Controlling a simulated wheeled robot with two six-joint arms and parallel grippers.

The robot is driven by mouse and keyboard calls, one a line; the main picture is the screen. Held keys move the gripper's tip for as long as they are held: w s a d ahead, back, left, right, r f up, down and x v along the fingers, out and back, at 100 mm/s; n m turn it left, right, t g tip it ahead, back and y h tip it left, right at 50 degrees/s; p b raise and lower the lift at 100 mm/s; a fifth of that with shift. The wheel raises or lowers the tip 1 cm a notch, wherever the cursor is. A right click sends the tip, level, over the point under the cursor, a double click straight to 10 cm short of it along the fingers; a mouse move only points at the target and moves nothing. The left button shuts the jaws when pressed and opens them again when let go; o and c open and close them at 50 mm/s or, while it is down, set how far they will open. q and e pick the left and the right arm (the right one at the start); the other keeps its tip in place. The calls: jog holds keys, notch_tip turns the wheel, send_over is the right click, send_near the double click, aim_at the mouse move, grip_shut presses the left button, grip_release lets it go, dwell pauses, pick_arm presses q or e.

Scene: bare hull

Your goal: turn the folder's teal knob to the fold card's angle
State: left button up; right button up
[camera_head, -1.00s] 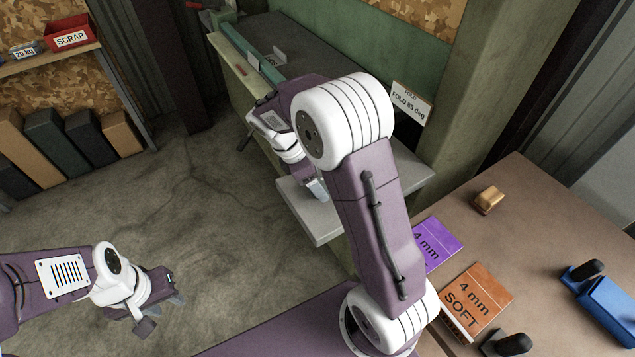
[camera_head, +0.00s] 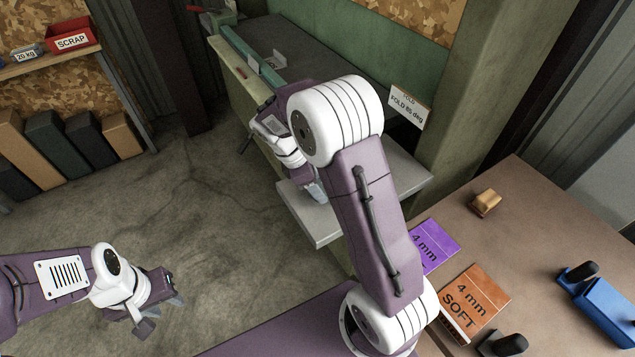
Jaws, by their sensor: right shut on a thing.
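The folder is a long grey-topped bench (camera_head: 322,62) with a green back and a teal bar (camera_head: 252,52) along its left edge. The fold card (camera_head: 408,106) hangs at its right end and reads FOLD with an angle in degrees; its first digit is blurred, perhaps 85. My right gripper (camera_head: 262,128) is at the folder's front, largely hidden by its own wrist and arm. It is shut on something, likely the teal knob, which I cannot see. My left gripper (camera_head: 162,312) is open and empty over the floor at lower left.
A pale ledge (camera_head: 318,226) juts out below the folder. The brown table (camera_head: 545,225) at right holds a purple card (camera_head: 436,246), an orange SOFT card (camera_head: 474,300), a gold block (camera_head: 486,203) and a blue tool (camera_head: 600,305). A red SCRAP bin (camera_head: 72,38) sits on the left shelf.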

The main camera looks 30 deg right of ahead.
jog(key=m+p, duration=0.1)
jog(key=m+g+p, duration=0.1)
jog(key=p, duration=0.1)
jog(key=m+p, duration=0.1)
jog(key=m, duration=0.1)
jog(key=shift+w+r+y, duration=0.15)
jog(key=shift+r+y, duration=0.15)
jog(key=shift+y, duration=0.1)
jog(key=shift+w+d+f+m+g+y+p, duration=0.1)
jog(key=shift+m+g+y+p, duration=0.2)
jog(key=shift+m+p, duration=0.55)
jog(key=shift+w+f+m+g+y+p, duration=0.15)
jog(key=shift+m+g+p, duration=0.25)
jog(key=shift+m+p, duration=0.4)
jog(key=shift+s+m, duration=0.1)
jog(key=shift+m, duration=0.25)
jog(key=o, duration=1.4)
jog(key=shift+c, duration=0.2)
jog(key=b+v, duration=0.1)
jog(key=v, duration=0.8)
jog(key=shift+r, duration=0.1)
